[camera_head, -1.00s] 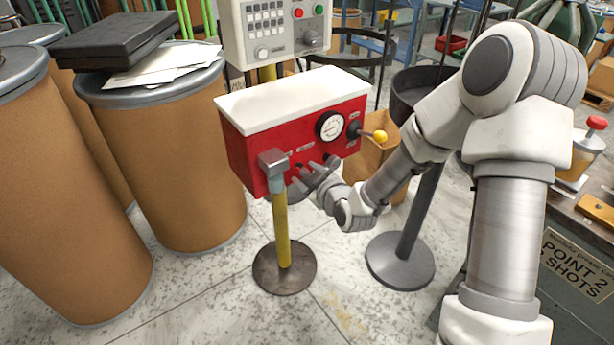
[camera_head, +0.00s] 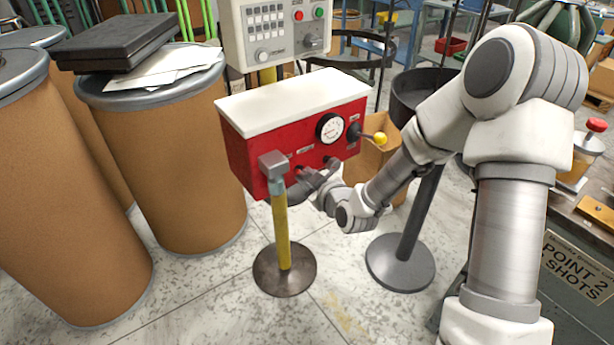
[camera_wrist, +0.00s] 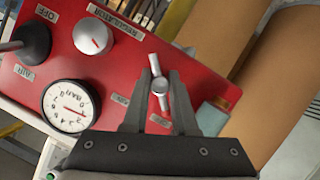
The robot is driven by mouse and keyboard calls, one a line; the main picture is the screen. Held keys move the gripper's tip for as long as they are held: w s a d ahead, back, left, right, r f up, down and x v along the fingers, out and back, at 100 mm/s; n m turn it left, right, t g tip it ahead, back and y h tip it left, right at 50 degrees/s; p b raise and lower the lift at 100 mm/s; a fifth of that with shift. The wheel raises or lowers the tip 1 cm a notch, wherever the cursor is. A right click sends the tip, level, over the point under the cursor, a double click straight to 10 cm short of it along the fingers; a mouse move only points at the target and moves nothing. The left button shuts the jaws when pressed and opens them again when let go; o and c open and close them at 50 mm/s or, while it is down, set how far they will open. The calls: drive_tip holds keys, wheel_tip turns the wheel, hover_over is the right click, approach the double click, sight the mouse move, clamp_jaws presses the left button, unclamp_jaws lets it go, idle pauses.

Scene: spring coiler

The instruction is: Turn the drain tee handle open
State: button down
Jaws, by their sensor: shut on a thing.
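The drain tee handle (camera_wrist: 160,86) is a small silver knob with a crossbar on the red panel (camera_wrist: 112,62). In the wrist view its bar runs nearly up and down, slightly tilted. My gripper (camera_wrist: 160,77) is shut on the tee handle, with one grey finger on either side of it. In the head view my gripper (camera_head: 303,181) is at the lower front of the red box (camera_head: 247,151), and the handle is mostly hidden behind it. Small labels sit next to the handle, too blurred to read surely.
The gauge (camera_wrist: 68,106), regulator knob (camera_wrist: 93,37) and black lever (camera_wrist: 31,44) share the panel. The lever's yellow ball (camera_head: 380,138) sticks out to the right. A grey-topped yellow post (camera_head: 281,230) stands just left of my gripper. Fibre drums (camera_head: 180,160) stand further left.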

drive_tip(key=m+g+y+p, duration=0.1)
drive_tip(key=m+p, duration=0.1)
drive_tip(key=m, duration=0.1)
drive_tip(key=shift+d+r+g+p, duration=0.1)
drive_tip(key=shift+r+g+p, duration=0.05)
drive_tip(key=shift+g+p, duration=0.2)
drive_tip(key=m+g+y+p, duration=0.1)
drive_tip(key=m+y+p, duration=0.1)
drive_tip(key=m+p, duration=0.1)
drive_tip(key=shift+m+y+p, duration=0.3)
drive_tip(key=shift+y+p, duration=0.1)
drive_tip(key=shift+p, duration=0.35)
drive_tip(key=m+g+y+p, duration=0.1)
drive_tip(key=m+p, duration=0.1)
drive_tip(key=m, duration=0.1)
drive_tip(key=shift+y, duration=0.4)
drive_tip(key=shift+m+y, duration=0.7)
drive_tip(key=shift+m, duration=0.5)
drive_tip(key=c, duration=0.7)
unclamp_jaws()
